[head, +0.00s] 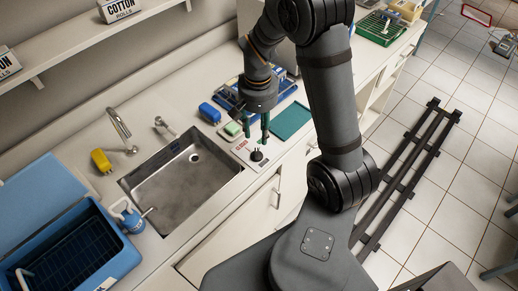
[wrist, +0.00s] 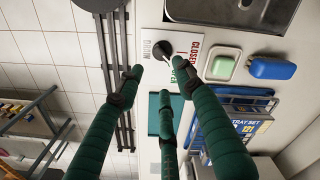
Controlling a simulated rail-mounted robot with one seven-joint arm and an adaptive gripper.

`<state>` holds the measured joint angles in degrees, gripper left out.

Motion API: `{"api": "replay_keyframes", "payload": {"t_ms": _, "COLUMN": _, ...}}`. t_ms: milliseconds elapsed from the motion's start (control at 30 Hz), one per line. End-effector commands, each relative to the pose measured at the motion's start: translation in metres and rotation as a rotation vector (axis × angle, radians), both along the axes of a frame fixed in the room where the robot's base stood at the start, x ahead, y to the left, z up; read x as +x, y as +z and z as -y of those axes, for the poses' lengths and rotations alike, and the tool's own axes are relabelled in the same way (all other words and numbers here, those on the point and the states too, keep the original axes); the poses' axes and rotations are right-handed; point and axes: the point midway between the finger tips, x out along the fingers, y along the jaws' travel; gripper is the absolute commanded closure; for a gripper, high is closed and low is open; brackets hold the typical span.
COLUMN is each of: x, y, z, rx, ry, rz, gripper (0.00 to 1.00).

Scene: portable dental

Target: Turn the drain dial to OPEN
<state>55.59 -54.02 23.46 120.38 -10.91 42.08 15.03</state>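The drain dial is a black knob (head: 257,155) on a white label plate (head: 241,147) at the counter's front edge, right of the sink. In the wrist view the dial (wrist: 171,46) sits at the top centre, with red "CLOSED" and green lettering, partly hidden, beside it. A light mark shows on the knob, but I cannot tell its setting. My gripper (head: 255,128) hangs above and just behind the dial, its green fingers pointing down. In the wrist view its fingers (wrist: 160,84) are spread, with nothing between them; they appear apart from the dial.
The sink (head: 180,180) lies left of the dial. A teal mat (head: 291,121) and a blue tray set (wrist: 238,117) lie nearby.

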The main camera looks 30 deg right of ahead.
Motion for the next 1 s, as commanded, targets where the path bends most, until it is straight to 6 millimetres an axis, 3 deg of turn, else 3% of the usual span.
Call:
{"api": "replay_keyframes", "payload": {"t_ms": 300, "x": -0.002, "y": -0.056, "z": -0.001, "rx": 0.0, "ry": 0.005, "rz": -0.007, "gripper": 0.64}}
{"api": "replay_keyframes", "payload": {"t_ms": 500, "x": -0.001, "y": -0.082, "z": 0.0, "rx": 0.0, "ry": 0.005, "rz": -0.002, "gripper": 0.64}}
{"api": "replay_keyframes", "payload": {"t_ms": 700, "x": 0.0, "y": -0.093, "z": -0.001, "rx": 0.0, "ry": 0.005, "rz": 0.0, "gripper": 0.64}}
{"api": "replay_keyframes", "payload": {"t_ms": 1000, "x": 0.0, "y": -0.094, "z": -0.001, "rx": 0.0, "ry": 0.005, "rz": 0.001, "gripper": 0.66}}
